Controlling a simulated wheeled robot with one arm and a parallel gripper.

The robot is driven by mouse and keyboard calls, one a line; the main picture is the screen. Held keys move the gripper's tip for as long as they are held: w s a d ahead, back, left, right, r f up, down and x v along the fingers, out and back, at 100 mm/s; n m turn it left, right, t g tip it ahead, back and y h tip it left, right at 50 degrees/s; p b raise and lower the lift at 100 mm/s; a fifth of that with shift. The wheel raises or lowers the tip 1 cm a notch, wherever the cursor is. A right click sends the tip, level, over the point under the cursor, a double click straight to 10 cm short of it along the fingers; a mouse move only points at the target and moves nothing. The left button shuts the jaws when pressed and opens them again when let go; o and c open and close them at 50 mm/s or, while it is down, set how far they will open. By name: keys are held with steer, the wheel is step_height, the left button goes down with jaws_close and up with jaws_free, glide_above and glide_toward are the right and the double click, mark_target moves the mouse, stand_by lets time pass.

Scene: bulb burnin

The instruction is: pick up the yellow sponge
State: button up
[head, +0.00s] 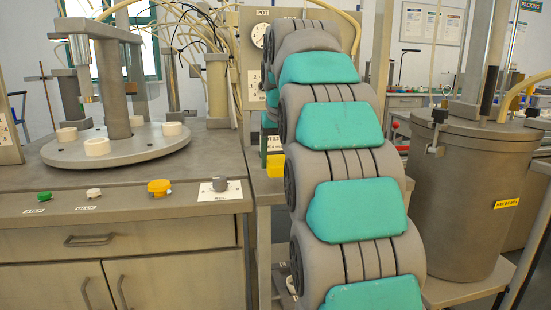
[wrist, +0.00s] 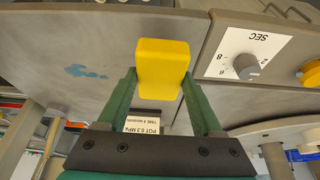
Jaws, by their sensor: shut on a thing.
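The yellow sponge (wrist: 162,62) is a small block in the middle of the wrist view. My gripper (wrist: 160,78) has its two green fingers on either side of it, shut on it. In the head view the sponge (head: 275,166) shows as a small yellow patch just left of my arm, at the bench's right side. Most of my gripper is hidden there behind my own arm. I cannot tell whether the sponge touches the surface behind it.
A round grey turntable (head: 70,150) with white cups stands on the left bench. The bench front has a dial (head: 220,184) and a yellow knob (head: 159,187). A large grey vessel (head: 465,195) stands at right. The wrist view shows a blue stain (wrist: 85,71) on grey metal.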

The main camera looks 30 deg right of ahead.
steer(key=s+a+r+b, duration=0.1)
steer(key=s+a, duration=0.1)
steer(key=s, duration=1.1)
steer(key=shift+r+b, duration=0.15)
steer(key=shift+b, duration=0.25)
steer(key=shift+a, duration=0.1)
